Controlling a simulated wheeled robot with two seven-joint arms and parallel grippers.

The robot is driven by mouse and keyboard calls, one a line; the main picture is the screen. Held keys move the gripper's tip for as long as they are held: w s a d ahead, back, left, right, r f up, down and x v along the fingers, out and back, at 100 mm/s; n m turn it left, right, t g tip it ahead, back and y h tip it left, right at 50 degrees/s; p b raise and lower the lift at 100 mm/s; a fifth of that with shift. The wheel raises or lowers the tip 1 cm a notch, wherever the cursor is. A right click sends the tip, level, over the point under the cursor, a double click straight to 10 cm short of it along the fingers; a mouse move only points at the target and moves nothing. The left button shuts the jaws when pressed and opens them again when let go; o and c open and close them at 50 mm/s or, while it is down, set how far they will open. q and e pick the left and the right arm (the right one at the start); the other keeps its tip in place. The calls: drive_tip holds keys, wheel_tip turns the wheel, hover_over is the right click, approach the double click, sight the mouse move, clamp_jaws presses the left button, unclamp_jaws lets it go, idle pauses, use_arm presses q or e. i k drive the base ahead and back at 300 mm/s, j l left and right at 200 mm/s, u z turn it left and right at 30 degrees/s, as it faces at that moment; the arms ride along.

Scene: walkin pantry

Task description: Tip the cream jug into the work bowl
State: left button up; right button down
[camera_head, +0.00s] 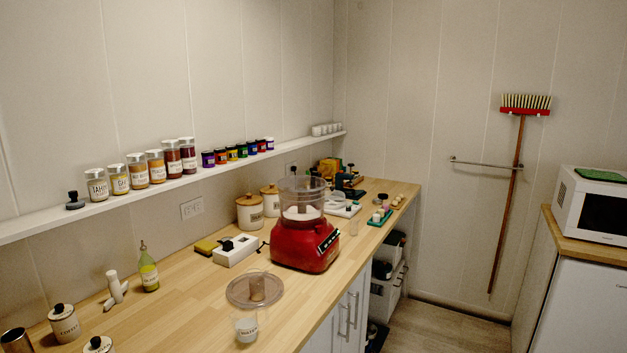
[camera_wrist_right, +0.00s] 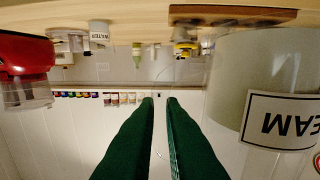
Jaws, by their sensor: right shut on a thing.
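The work bowl (camera_head: 301,192) is a clear round bowl on a red food-processor base (camera_head: 305,245); something white shows inside it. In the right wrist view, which is upside down, the bowl (camera_wrist_right: 25,93) and red base are at the left edge. The cream jug (camera_wrist_right: 228,85) is large and close at the right, pale with a black-framed label partly cut off by the frame; it looks roughly upright. My right gripper (camera_wrist_right: 160,100) has green fingers close together, shut on the jug; the grip point is not clear. Neither gripper nor the jug shows in the head view.
A water cup (camera_head: 246,327) and a clear round lid (camera_head: 255,289) lie on the wooden counter (camera_head: 190,305) in front of the processor. A white box (camera_head: 236,250), canisters (camera_head: 249,213) and a green bottle (camera_head: 148,272) stand nearby. A shelf of jars (camera_head: 140,171) runs along the wall.

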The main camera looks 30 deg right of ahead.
sight(299, 209)
drive_tip(key=i+l, duration=0.1)
drive_tip(key=l, duration=0.3)
drive_tip(key=i+l, duration=0.1)
drive_tip(key=l, duration=0.35)
drive_tip(key=i+l, duration=0.1)
drive_tip(key=l, duration=0.3)
drive_tip(key=i+l, duration=0.1)
drive_tip(key=l, duration=0.3)
drive_tip(key=i+l, duration=0.1)
drive_tip(key=l, duration=0.35)
drive_tip(key=i+l+z, duration=0.1)
drive_tip(key=l, duration=0.3)
drive_tip(key=i+l, duration=0.1)
drive_tip(key=l, duration=0.3)
